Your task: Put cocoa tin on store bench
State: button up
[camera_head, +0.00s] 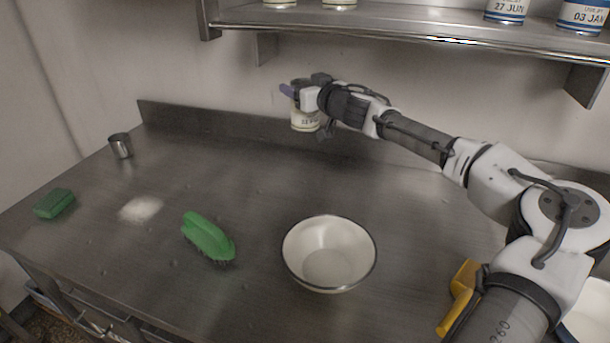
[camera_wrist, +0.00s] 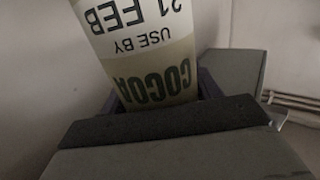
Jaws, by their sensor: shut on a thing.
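The cocoa tin (camera_head: 304,122) is a pale tin with a white date label. In the wrist view the tin (camera_wrist: 145,50) shows "COCOA" and "USE BY 21 FEB", upside down in the picture. My gripper (camera_head: 303,100) is shut on the tin. It holds the tin near the back edge of the steel bench (camera_head: 380,195), below the shelf. I cannot tell exactly how far the tin is above the bench. In the wrist view the jaws hide part of the tin.
A white bowl (camera_head: 329,254), green brush (camera_head: 208,237), green block (camera_head: 54,203), white powder patch (camera_head: 141,208) and metal cup (camera_head: 121,145) are on the bench. A shelf (camera_head: 420,24) above holds several tins. A yellow object (camera_head: 459,297) is by my arm.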

notch_tip(320, 180, down, 19)
jog(key=p, duration=0.2)
jog(key=shift+f, duration=0.2)
jog(key=shift+s, duration=0.1)
jog(key=shift+f, duration=0.2)
jog(key=o, duration=1.2)
jog(key=shift+o, duration=0.2)
jog(key=shift+r, duration=0.1)
jog(key=b+v, duration=0.2)
jog(key=v, duration=1)
jog(key=shift+b, duration=0.35)
